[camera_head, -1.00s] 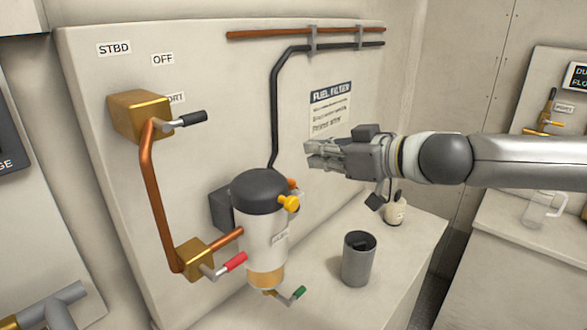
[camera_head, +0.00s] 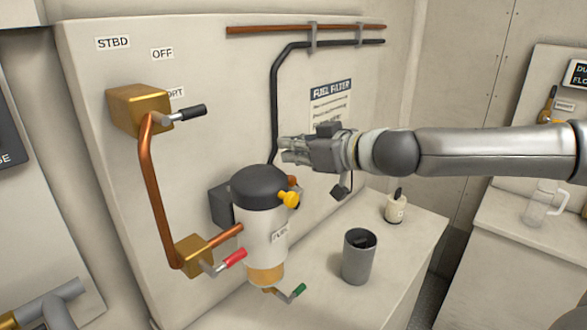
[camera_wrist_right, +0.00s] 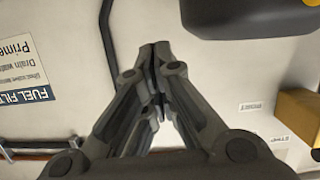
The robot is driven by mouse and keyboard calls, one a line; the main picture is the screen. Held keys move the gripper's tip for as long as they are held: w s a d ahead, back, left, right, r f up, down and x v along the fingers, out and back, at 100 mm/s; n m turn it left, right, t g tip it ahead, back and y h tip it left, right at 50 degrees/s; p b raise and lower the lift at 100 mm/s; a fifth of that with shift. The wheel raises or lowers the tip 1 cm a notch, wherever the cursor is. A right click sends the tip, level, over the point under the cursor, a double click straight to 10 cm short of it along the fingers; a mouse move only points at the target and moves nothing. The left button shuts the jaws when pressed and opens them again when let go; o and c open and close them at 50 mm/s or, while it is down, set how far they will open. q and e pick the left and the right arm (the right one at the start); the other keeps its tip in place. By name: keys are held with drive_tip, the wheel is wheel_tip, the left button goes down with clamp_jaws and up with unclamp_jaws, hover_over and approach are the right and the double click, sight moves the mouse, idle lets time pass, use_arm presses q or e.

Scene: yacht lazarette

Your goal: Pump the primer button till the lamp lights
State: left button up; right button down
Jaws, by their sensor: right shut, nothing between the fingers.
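The fuel filter (camera_head: 262,235) has a white body and a dark cap (camera_head: 257,184), and is mounted on the panel. A yellow knob (camera_head: 290,200) sticks out from the right side of its cap, with a small orange part (camera_head: 292,181) just behind it. I cannot tell which part is the primer button. No lit lamp can be made out. My right gripper (camera_head: 284,150) is shut and empty, above and slightly right of the cap, apart from it. In the right wrist view its fingertips (camera_wrist_right: 155,52) meet, with the dark cap (camera_wrist_right: 250,14) at upper right. My left gripper is not in view.
Copper pipe (camera_head: 153,190) joins two brass valves, with black (camera_head: 190,113) and red (camera_head: 234,260) handles, left of the filter. A green-tipped drain lever (camera_head: 297,292) sits below. A grey cup (camera_head: 359,262) and small bottle (camera_head: 395,209) stand on the counter at right.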

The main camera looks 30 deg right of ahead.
drive_tip(key=shift+s+d+f, duration=0.1)
drive_tip(key=shift+d+f, duration=0.05)
drive_tip(key=shift+f, duration=0.85)
drive_tip(key=shift+d+f, duration=0.1)
drive_tip(key=shift+f, duration=0.85)
drive_tip(key=shift+a, duration=0.1)
